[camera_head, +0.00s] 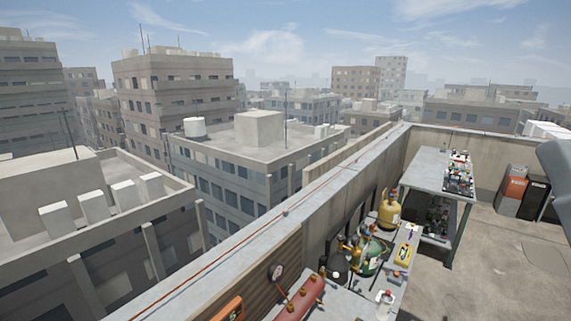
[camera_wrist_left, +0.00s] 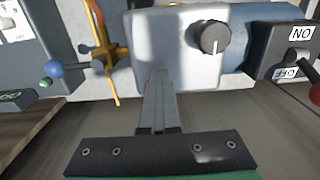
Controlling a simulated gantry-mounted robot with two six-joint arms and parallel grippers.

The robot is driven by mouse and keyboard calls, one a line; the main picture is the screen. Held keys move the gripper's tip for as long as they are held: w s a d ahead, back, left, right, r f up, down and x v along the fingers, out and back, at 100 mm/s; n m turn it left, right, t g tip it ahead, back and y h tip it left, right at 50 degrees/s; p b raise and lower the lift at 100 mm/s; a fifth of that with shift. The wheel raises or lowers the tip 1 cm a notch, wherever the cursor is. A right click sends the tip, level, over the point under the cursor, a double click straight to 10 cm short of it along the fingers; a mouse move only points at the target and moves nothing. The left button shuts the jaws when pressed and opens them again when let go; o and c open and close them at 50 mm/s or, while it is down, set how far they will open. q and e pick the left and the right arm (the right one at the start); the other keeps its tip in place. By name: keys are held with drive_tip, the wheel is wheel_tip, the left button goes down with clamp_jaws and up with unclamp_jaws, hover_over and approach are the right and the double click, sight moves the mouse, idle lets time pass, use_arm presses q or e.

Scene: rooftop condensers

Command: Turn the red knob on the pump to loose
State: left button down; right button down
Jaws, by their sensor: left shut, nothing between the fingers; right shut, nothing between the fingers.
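In the left wrist view a blue-and-grey machine body that may be the pump (camera_wrist_left: 180,50) carries a round black knob (camera_wrist_left: 211,37) on its pale face. A red round knob (camera_wrist_left: 315,92) shows partly at the right edge, beside a dark switch box (camera_wrist_left: 275,48) with upside-down ON and OFF labels. My left gripper (camera_wrist_left: 158,80) is shut and empty. Its fingertips are in front of the pale face, left of and below the black knob; I cannot tell whether they touch. My right gripper's fingers do not show in the head view.
In the left wrist view a yellow fitting (camera_wrist_left: 105,48) and a blue ball (camera_wrist_left: 54,69) are at left.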

use_arm(q)
drive_tip(key=shift+w+d, duration=0.1)
drive_tip(key=shift+w, duration=0.05)
drive_tip(key=shift+w+d, duration=0.2)
drive_tip(key=shift+w, duration=0.05)
drive_tip(key=shift+w+d+b, duration=0.1)
drive_tip(key=shift+w+b, duration=0.1)
drive_tip(key=shift+b, duration=0.1)
drive_tip(key=shift+w+d, duration=0.1)
drive_tip(key=shift+w, duration=0.1)
drive_tip(key=shift+s+d+r+p, duration=0.1)
drive_tip(key=shift+d+p, duration=0.25)
